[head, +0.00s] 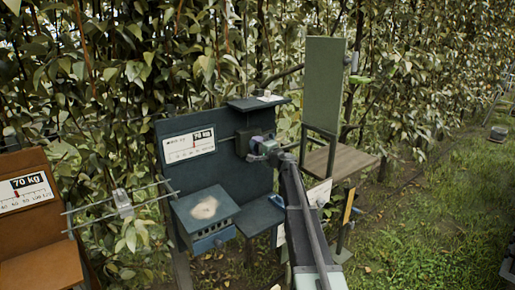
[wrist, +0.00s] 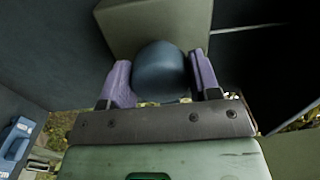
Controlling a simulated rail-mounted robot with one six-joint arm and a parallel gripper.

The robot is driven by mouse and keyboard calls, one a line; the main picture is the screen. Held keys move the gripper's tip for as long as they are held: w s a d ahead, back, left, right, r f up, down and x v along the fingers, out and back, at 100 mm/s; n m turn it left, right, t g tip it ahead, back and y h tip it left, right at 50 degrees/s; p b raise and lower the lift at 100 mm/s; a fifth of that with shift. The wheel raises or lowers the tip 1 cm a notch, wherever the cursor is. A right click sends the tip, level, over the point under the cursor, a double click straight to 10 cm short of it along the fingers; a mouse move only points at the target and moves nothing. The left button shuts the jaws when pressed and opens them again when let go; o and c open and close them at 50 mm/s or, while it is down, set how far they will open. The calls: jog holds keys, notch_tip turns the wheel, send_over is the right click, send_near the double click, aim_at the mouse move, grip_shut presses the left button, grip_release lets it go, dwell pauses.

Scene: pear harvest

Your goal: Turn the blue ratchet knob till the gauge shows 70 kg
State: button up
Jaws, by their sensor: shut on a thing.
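The blue ratchet knob (wrist: 160,72) is a dark blue rounded knob in front of a grey-green block (wrist: 150,22) in the wrist view. My gripper (wrist: 160,84) has its two purple fingers shut on the knob, one on each side. In the head view my gripper (head: 259,148) is at the right part of a dark blue panel (head: 240,180), and it hides the knob. The gauge (head: 189,145) is a white scale with a black readout on that panel, left of my gripper. Its readout looks like 70 or 76 kg; the last digit is too small to tell.
An orange-brown stand (head: 40,265) at the left bears another scale (head: 27,190) reading 70 kg. A blue box (head: 206,212) with a pale patch on top juts out below the gauge. A green upright board (head: 324,85) stands at the right. Grass lies open at the lower right.

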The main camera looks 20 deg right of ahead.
jog(key=o, duration=0.9)
jog(key=v, duration=1.1)
jog(key=shift+a, duration=0.15)
jog(key=s+a+f+n+g+y, duration=0.2)
jog(key=s+a+f+n+g, duration=0.75)
jog(key=s+a+f, duration=0.35)
jog(key=s+a+f+n+g+h, duration=0.1)
jog(key=s+a+g+h, duration=0.1)
jog(key=s+a, duration=0.3)
jog(key=s+a+f+n+g+h, duration=0.2)
jog(key=s+a, duration=0.3)
jog(key=s, duration=0.3)
jog(key=s+a+f+n+g+h, duration=0.1)
jog(key=s+a+n+g+h, duration=0.1)
jog(key=s+a+g, duration=0.2)
jog(key=shift+s+a+f+n, duration=0.15)
jog(key=shift+s+a, duration=0.15)
jog(key=shift+s, duration=0.55)
jog(key=shift+s+a+f+n, duration=0.15)
jog(key=shift+s+a, duration=0.15)
jog(key=shift+s, duration=0.5)
